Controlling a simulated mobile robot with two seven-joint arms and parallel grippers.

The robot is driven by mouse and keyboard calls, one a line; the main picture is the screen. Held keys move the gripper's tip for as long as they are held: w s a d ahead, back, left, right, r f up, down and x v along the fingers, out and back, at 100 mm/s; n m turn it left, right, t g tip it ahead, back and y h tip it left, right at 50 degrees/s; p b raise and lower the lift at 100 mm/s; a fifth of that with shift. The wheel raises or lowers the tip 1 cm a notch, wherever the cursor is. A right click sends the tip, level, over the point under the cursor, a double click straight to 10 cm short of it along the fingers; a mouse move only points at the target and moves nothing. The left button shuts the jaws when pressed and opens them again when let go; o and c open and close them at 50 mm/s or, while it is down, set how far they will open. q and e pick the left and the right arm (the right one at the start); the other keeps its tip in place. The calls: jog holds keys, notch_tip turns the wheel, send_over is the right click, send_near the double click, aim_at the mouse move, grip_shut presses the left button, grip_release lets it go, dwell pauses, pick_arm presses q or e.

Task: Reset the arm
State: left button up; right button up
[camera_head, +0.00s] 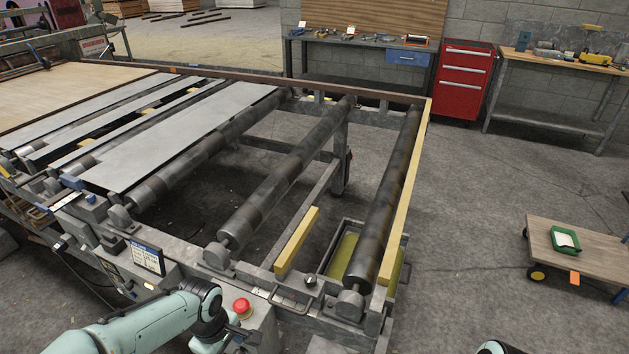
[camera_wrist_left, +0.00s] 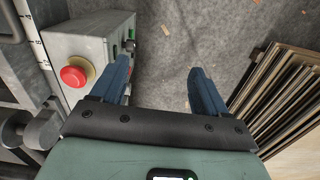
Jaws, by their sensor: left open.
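My left arm (camera_head: 150,325) comes in at the bottom left of the head view, bent beside the roller conveyor's control box; its gripper is out of that frame. In the left wrist view my left gripper (camera_wrist_left: 163,88) is open, with two blue fingers apart and nothing between them. Bare concrete floor shows beyond the fingers. A red stop button (camera_wrist_left: 77,71) on a grey box is left of the fingers. A stack of veneer sheets (camera_wrist_left: 285,100) is to their right. Only a small pale piece of my right arm (camera_head: 497,348) shows at the bottom edge; its gripper is not visible.
The conveyor frame has several dark rollers (camera_head: 285,180) and grey strips on its left part. The red stop button (camera_head: 242,306) is close to my left arm. A red tool cabinet (camera_head: 465,80) and workbenches stand behind. A low wooden cart (camera_head: 590,250) is at right; floor before it is clear.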

pick_arm(q)
jog(key=s+d+f+m+g+h+p, duration=0.1)
jog(key=s+d+f+m, duration=0.1)
jog(key=f, duration=0.5)
jog(key=s+d+f+m+h+p, duration=0.1)
jog(key=d+f+m, duration=0.1)
jog(key=f, duration=0.4)
jog(key=s+d+f+m+p, duration=0.1)
jog(key=s+f+m, duration=0.1)
jog(key=s+f, duration=0.4)
jog(key=s+d+f+m+h+p, duration=0.1)
jog(key=s+d+f+m+p, duration=0.1)
jog(key=s+f, duration=0.4)
jog(key=s+m, duration=0.1)
jog(key=s, duration=0.4)
jog(key=shift+s+f, duration=0.2)
pick_arm(e)
jog(key=r, duration=0.2)
jog(key=w+r, duration=0.1)
jog(key=r, duration=0.2)
jog(key=shift+r, duration=0.2)
dwell(0.8)
